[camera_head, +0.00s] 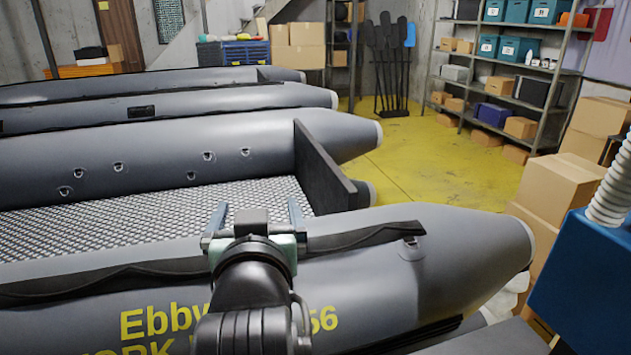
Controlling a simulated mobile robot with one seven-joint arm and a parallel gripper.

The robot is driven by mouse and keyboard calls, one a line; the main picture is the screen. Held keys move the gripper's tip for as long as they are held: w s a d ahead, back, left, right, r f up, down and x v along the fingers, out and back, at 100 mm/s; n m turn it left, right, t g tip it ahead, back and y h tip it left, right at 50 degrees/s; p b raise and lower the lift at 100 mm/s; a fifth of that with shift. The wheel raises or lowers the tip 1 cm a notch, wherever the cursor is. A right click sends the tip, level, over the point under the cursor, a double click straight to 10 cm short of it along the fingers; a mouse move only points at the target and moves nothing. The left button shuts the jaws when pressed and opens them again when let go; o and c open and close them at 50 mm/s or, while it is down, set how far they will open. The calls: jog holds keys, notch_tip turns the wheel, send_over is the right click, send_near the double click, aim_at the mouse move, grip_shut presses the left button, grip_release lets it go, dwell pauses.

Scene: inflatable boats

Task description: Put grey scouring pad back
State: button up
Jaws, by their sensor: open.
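My gripper (256,214) is open, its two fingers spread wide, over the near tube of the front grey inflatable boat (440,262). I cannot make out a grey scouring pad in this view. The boat's near side, carrying yellow lettering, is partly covered by my arm. Its grey chequered floor (150,212) lies beyond the gripper and looks bare where visible. A dark transom board (322,172) stands at the boat's right end.
More grey boats (200,98) lie behind. A blue machine with a ribbed hose (590,280) is close at right, beside stacked cardboard boxes (555,188). Shelving (500,85) and upright paddles (388,60) stand at the back. The yellow floor (440,160) between is clear.

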jog(key=s+d+r+t, duration=0.2)
jog(key=s+r, duration=0.3)
jog(key=r, duration=0.3)
jog(key=s+d+r+m+t+h, duration=0.1)
jog(key=s+d+r+t, duration=0.2)
jog(key=r, duration=0.6)
jog(key=s+d+r+t+h, duration=0.1)
jog(key=s+d+r+t, duration=0.1)
jog(key=s+r+t, duration=0.4)
notch_tip(320, 180, up, 4)
jog(key=shift+s+d+f+m, duration=0.25)
jog(key=shift+s+d+m, duration=0.05)
jog(key=shift+s, duration=0.6)
notch_tip(320, 180, down, 3)
jog(key=b, duration=0.3)
jog(key=shift+w+a+f, duration=0.1)
jog(key=shift+f, duration=0.05)
